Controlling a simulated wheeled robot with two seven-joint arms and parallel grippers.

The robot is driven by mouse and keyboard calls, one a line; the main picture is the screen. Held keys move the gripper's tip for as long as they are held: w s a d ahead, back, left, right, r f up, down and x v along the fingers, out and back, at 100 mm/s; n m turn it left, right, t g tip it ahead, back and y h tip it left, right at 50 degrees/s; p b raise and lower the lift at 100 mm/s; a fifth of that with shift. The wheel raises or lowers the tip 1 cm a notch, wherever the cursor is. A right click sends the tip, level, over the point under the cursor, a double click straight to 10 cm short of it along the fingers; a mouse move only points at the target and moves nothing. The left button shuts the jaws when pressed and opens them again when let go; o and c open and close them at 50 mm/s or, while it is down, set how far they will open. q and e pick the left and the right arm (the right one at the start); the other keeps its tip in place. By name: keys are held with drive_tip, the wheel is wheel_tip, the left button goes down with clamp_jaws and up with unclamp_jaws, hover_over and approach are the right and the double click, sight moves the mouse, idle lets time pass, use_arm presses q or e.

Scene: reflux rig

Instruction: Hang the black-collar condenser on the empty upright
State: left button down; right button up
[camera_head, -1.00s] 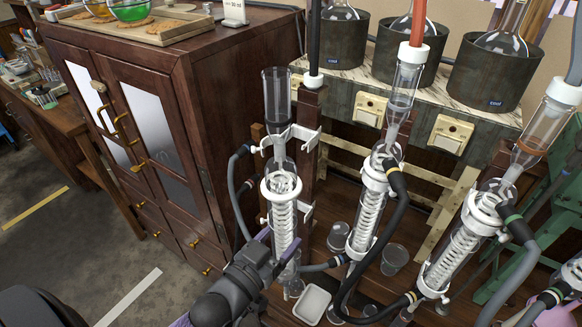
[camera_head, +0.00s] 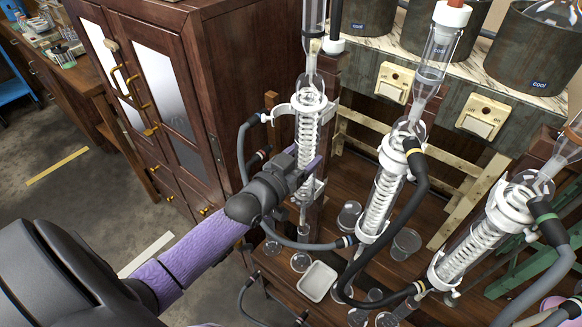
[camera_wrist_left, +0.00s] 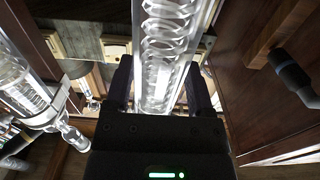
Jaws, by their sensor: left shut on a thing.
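A clear glass condenser (camera_head: 309,125) with an inner coil stands nearly upright at the left wooden upright (camera_head: 328,100). My left gripper (camera_head: 303,172) is shut around its lower body; the coil also shows between the fingers in the left wrist view (camera_wrist_left: 165,60). A white clamp (camera_head: 285,108) on the upright is beside or around its upper body; I cannot tell whether it bears the glass. A dark band (camera_head: 314,46) shows near its neck, and its top is cut off by the frame. The gripper hides part of its lower body. My right gripper is not in view.
Two hose-fitted condensers, one in the middle (camera_head: 383,190) and one at right (camera_head: 480,235), stand close by. A loose-looking hose (camera_head: 242,150) hangs left of the held condenser. Beakers (camera_head: 405,243) and a white tray (camera_head: 317,281) crowd the shelf below. A cabinet (camera_head: 180,90) stands at left.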

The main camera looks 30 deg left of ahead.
use_arm(q)
drive_tip(key=shift+w+r, duration=0.1)
drive_tip(key=shift+w, duration=0.35)
drive_tip(key=shift+s+p, duration=0.1)
drive_tip(key=shift+p, duration=0.25)
idle(0.4)
drive_tip(key=shift+f, duration=0.2)
drive_tip(key=shift+f+b, duration=0.4)
drive_tip(key=shift+b, duration=0.05)
drive_tip(key=shift+f, duration=0.2)
unclamp_jaws()
drive_tip(key=s+p, duration=0.1)
drive_tip(key=s, duration=0.9)
drive_tip(key=shift+a+p, duration=0.3)
drive_tip(key=shift+a, duration=0.05)
